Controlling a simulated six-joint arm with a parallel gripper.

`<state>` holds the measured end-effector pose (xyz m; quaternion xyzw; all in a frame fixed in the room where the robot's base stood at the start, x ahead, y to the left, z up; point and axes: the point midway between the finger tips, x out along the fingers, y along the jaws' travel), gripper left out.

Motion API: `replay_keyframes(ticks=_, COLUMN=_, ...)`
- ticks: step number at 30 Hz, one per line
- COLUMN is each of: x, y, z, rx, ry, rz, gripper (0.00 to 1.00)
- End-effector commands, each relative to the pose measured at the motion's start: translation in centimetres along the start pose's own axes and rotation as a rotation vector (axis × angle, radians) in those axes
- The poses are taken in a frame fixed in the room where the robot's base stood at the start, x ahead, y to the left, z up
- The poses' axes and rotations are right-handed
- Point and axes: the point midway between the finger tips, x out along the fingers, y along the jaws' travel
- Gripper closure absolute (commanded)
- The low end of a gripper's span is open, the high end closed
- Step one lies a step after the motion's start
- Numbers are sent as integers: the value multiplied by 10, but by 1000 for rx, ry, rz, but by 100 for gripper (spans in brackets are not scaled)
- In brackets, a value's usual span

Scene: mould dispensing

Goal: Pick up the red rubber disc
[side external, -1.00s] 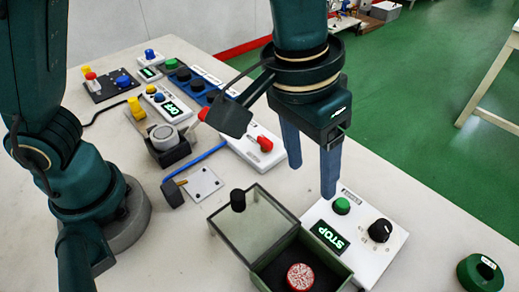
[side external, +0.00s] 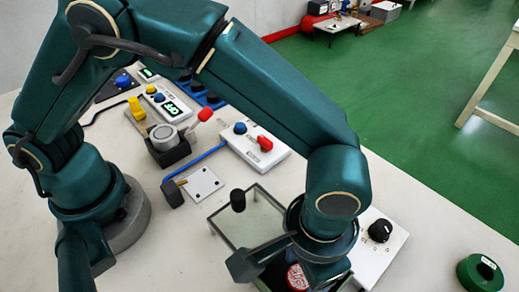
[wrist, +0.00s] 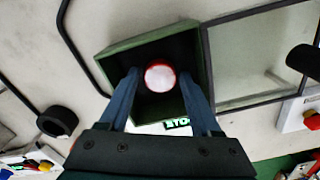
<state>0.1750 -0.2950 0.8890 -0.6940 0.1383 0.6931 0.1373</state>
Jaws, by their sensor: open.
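The red rubber disc (side external: 297,278) lies inside a green box (side external: 334,283) whose glass lid (side external: 250,215) stands open to the left. In the side view the disc is partly covered by my wrist and shows a white pattern on red. In the wrist view the disc (wrist: 160,79) has a pale top and a red rim. My gripper (wrist: 159,73) is open, with one blue finger on each side of the disc and a gap at both sides. In the side view my fingers are hidden, so their height over the disc is unclear.
The green box wall (wrist: 205,75) is close to my right finger. A white panel (side external: 378,258) with a black knob stands right of the box. A green round part (side external: 480,272) sits further right. Several control boxes and a white plate (side external: 203,184) lie behind.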

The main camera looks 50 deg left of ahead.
Motion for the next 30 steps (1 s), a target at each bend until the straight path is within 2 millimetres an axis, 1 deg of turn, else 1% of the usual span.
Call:
replay_keyframes(ticks=4, x=0, y=0, z=0, rx=0, ry=0, rz=0, gripper=36)
replay_keyframes(ticks=5, x=0, y=0, z=0, rx=0, ry=0, rz=0, gripper=39)
replay_keyframes(ticks=6, x=0, y=0, z=0, rx=0, ry=0, rz=0, gripper=55)
replay_keyframes(ticks=8, x=0, y=0, z=0, rx=0, ry=0, rz=0, gripper=78)
replay_keyframes(ticks=9, x=0, y=0, z=0, rx=0, ry=0, rz=0, gripper=93)
replay_keyframes(ticks=10, x=0, y=0, z=0, rx=0, ry=0, rz=0, gripper=100)
replay_keyframes(ticks=17, x=-1, y=0, z=0, rx=0, ry=0, rz=0, gripper=100)
replay_keyframes(ticks=22, x=-8, y=0, z=-1, rx=0, ry=2, rz=1, gripper=100)
replay_keyframes(ticks=26, x=-22, y=0, z=-1, rx=0, ry=4, rz=2, gripper=100)
replay_keyframes(ticks=29, x=-41, y=1, z=-1, rx=0, ry=5, rz=3, gripper=100)
replay_keyframes(ticks=30, x=-47, y=-6, z=-2, rx=-5, ry=3, rz=1, gripper=100)
